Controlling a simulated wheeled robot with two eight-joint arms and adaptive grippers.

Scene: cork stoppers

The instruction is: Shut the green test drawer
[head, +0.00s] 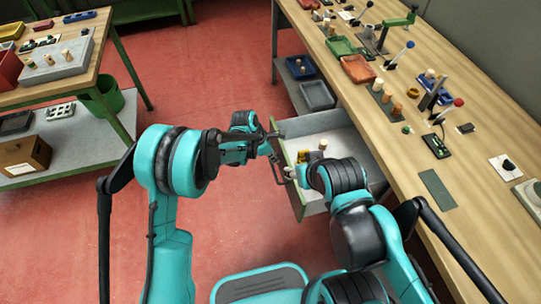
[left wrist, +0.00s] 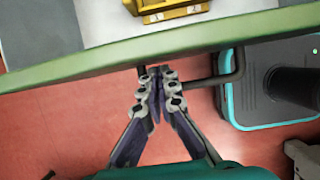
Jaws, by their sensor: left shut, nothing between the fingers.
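The green test drawer (head: 287,166) stands pulled out from under the long workbench, its green front facing left. Inside lie a yellow thing and a few corks. The green front edge (left wrist: 70,60) crosses the left wrist view, with a dark bar handle (left wrist: 225,78) below it. My left gripper (head: 277,136) is at the outer side of the drawer front. Its fingers (left wrist: 157,78) are shut and empty, close against the front beside the handle; contact is unclear. My right gripper (head: 290,173) is near the drawer front's nearer end, partly hidden by its own arm; its fingers are unclear.
The workbench (head: 446,178) carries trays, corks and levers. Grey and blue bins (head: 317,95) sit on a shelf beyond the drawer. Another table (head: 75,78) stands at the left. The red floor (head: 200,80) between is clear.

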